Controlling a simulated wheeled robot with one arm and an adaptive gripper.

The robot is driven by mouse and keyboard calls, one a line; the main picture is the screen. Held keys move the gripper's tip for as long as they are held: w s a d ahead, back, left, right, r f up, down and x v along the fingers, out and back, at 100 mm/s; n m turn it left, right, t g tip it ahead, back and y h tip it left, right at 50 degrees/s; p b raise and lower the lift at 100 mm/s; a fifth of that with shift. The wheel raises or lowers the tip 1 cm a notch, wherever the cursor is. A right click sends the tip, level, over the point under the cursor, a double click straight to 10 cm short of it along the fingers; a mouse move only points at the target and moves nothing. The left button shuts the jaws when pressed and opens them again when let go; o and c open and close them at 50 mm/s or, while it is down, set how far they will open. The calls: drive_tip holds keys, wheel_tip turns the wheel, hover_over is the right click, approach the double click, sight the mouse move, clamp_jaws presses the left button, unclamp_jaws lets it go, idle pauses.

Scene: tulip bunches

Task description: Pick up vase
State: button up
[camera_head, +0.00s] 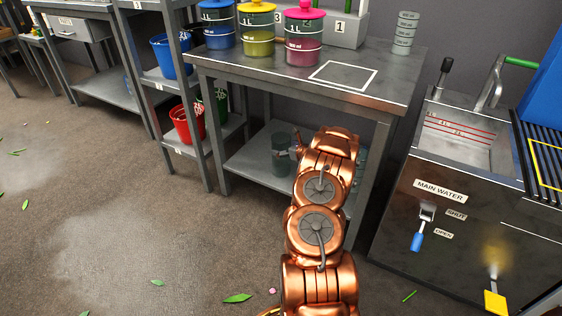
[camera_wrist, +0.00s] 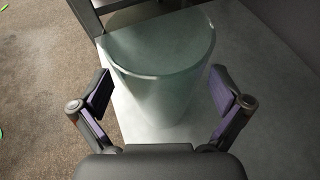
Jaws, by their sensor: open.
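The vase (camera_wrist: 160,85) is a pale green, see-through glass vessel standing upright on the lower shelf (camera_wrist: 255,120) of the table. In the wrist view it sits between the two open fingers of my gripper (camera_wrist: 160,100), with a visible gap on each side. In the head view a greenish glass vase (camera_head: 280,155) shows on the lower shelf, just left of my copper arm. My gripper (camera_head: 293,152) is partly hidden there by my own arm. More green glass (camera_head: 361,160) shows on the shelf to the right of my arm.
The tabletop (camera_head: 400,85) above holds blue (camera_head: 219,25), yellow (camera_head: 257,30) and magenta (camera_head: 304,35) containers and a white-outlined square. Table legs (camera_head: 215,130) flank the shelf. A shelf unit with buckets (camera_head: 187,122) stands left, a sink cabinet (camera_head: 450,215) right.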

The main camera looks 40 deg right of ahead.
sight(280, 141)
drive_tip(key=shift+x, duration=1.3)
drive_tip(key=c, duration=1.6)
